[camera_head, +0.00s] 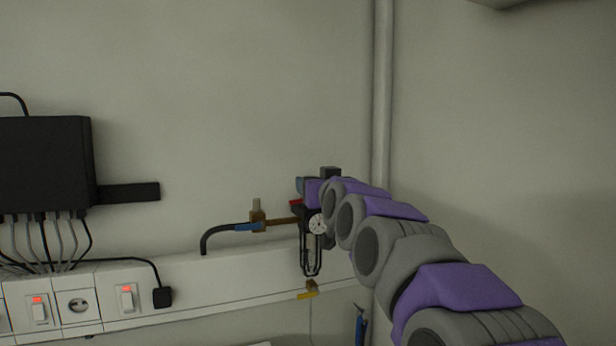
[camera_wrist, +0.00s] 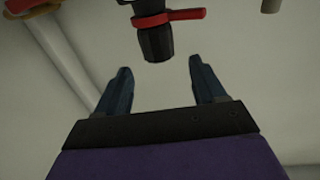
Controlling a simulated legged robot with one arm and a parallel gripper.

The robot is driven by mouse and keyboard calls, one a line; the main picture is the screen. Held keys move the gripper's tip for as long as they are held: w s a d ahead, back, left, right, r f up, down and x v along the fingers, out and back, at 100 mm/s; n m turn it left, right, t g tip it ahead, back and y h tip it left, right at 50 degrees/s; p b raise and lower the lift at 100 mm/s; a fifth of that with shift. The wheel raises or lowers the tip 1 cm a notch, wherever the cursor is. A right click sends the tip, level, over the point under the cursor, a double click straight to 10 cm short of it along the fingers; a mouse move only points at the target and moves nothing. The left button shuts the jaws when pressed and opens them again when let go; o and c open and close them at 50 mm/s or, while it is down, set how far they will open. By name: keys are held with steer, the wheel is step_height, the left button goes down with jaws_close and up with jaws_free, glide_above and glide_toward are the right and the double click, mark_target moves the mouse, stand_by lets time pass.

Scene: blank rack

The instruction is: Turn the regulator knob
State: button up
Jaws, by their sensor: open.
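The regulator shows in the head view, partly behind my arm, with a round white gauge (camera_head: 317,223) and a dark caged bowl (camera_head: 310,258) below. A red part (camera_head: 296,202) shows at its top. In the wrist view a dark ribbed knob (camera_wrist: 156,44) with a red collar and lever (camera_wrist: 170,17) stands near the top edge. My gripper (camera_wrist: 160,68) is open and empty, its two blue-grey fingers apart. The knob's end lies just beyond the gap between the fingertips, and I cannot tell the depth. In the head view my gripper (camera_head: 301,184) is mostly hidden at the regulator's top.
A brass fitting (camera_head: 257,218) and a blue-ended black hose (camera_head: 222,232) run left of the regulator. A white trunking (camera_head: 240,275) with switches and a socket crosses the wall. A black box (camera_head: 45,160) with cables hangs left. A vertical pipe (camera_head: 382,90) stands in the corner.

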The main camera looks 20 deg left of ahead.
steer(key=shift+p+x, duration=0.95)
steer(key=shift+x, duration=3.45)
steer(key=c, duration=1)
steer(key=shift+w+d+m+t+h+b, duration=0.1)
steer(key=shift+d+m+t+h+b, duration=0.1)
steer(key=shift+m+t+h+b, duration=0.65)
steer(key=shift+d+m+h+p, duration=0.1)
steer(key=shift+m+h+p, duration=0.3)
steer(key=shift+m+h, duration=0.95)
steer(key=shift+t+h, duration=0.25)
steer(key=shift+h, duration=0.45)
steer(key=shift+d+r+m+h+p, duration=0.1)
steer(key=shift+m+h+p, duration=0.55)
steer(key=shift+h+p, duration=0.55)
steer(key=shift+d+r+m+h+p, duration=0.1)
steer(key=shift+m+h+p, duration=0.55)
steer(key=shift+h+p, duration=0.5)
steer(key=shift+d+m+h+p, duration=0.25)
steer(key=shift+m+h+p, duration=0.85)
steer(key=shift+h+p, duration=0.5)
